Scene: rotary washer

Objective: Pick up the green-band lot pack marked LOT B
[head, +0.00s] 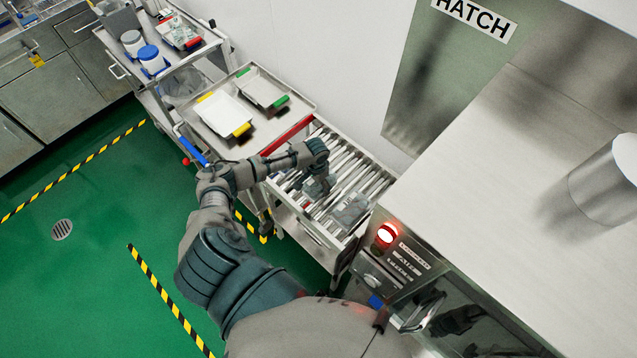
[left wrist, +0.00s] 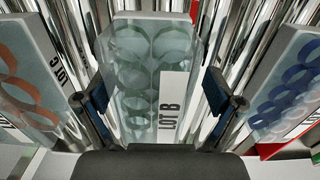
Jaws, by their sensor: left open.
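The LOT B pack (left wrist: 150,75) is a clear pack with greenish ring shapes inside and a white label. It lies on the metal rollers in the middle of the left wrist view. My left gripper (left wrist: 157,92) is open, with one blue-padded finger on each side of this pack. I cannot tell whether the fingers touch it. In the head view my left gripper (head: 318,186) is low over the roller conveyor and hides much of what lies below it. My right gripper is not in view.
A pack with orange rings (left wrist: 25,75) lies to the left and one with blue rings (left wrist: 290,90) to the right, both close to the fingers. A cart with white trays (head: 222,112) adjoins the roller conveyor (head: 370,185). A red-lit control box (head: 388,234) stands in front.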

